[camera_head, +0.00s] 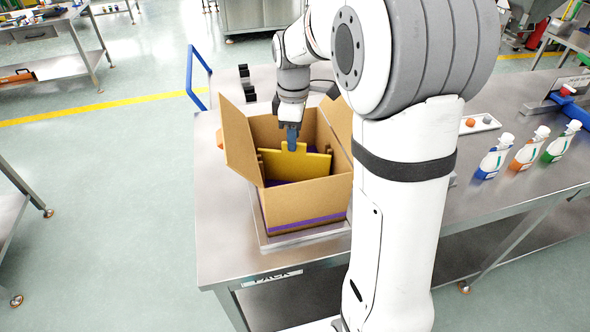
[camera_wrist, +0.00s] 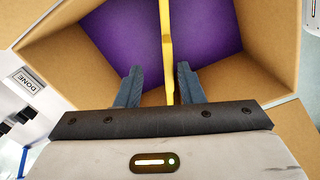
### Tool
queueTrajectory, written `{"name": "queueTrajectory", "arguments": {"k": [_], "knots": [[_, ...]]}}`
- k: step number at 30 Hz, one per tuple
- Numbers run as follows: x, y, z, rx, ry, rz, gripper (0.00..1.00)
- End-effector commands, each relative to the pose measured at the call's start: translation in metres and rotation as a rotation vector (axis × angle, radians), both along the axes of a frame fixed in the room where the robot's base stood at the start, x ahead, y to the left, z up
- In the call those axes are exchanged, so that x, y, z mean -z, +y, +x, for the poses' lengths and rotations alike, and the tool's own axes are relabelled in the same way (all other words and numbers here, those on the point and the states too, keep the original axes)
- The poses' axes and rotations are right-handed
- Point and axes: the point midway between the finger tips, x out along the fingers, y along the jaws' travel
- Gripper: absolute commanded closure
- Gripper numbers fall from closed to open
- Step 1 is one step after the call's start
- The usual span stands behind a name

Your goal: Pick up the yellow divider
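The yellow divider (camera_head: 283,162) stands upright inside the open cardboard box (camera_head: 308,205), with its raised middle tab at the top. My gripper (camera_head: 292,137) points down into the box at that tab. In the wrist view the divider (camera_wrist: 167,45) shows edge-on as a thin yellow strip. It runs between the two blue-grey fingers of my gripper (camera_wrist: 156,88). The fingers are open, with a visible gap on each side of the divider. The box's purple floor (camera_wrist: 115,40) shows on both sides of it.
The box stands on a metal plate on a steel table (camera_head: 226,245), its flaps open. Black pieces (camera_head: 247,84) stand behind it. Three bottles (camera_head: 528,150) and a white tray (camera_head: 479,123) are at the right. My arm hides part of the table.

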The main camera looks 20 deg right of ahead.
Motion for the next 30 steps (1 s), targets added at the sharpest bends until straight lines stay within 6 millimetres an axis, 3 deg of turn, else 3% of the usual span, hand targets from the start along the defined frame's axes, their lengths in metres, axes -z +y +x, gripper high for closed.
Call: {"name": "queueTrajectory", "arguments": {"k": [12, 22, 30], "knots": [[0.055, 0.002, -0.009, -0.001, 0.003, 0.0, 0.65], [0.064, 0.003, -0.008, -0.002, 0.0, 0.0, 0.65], [0.064, 0.003, -0.008, -0.003, 0.0, 0.0, 0.87]]}}
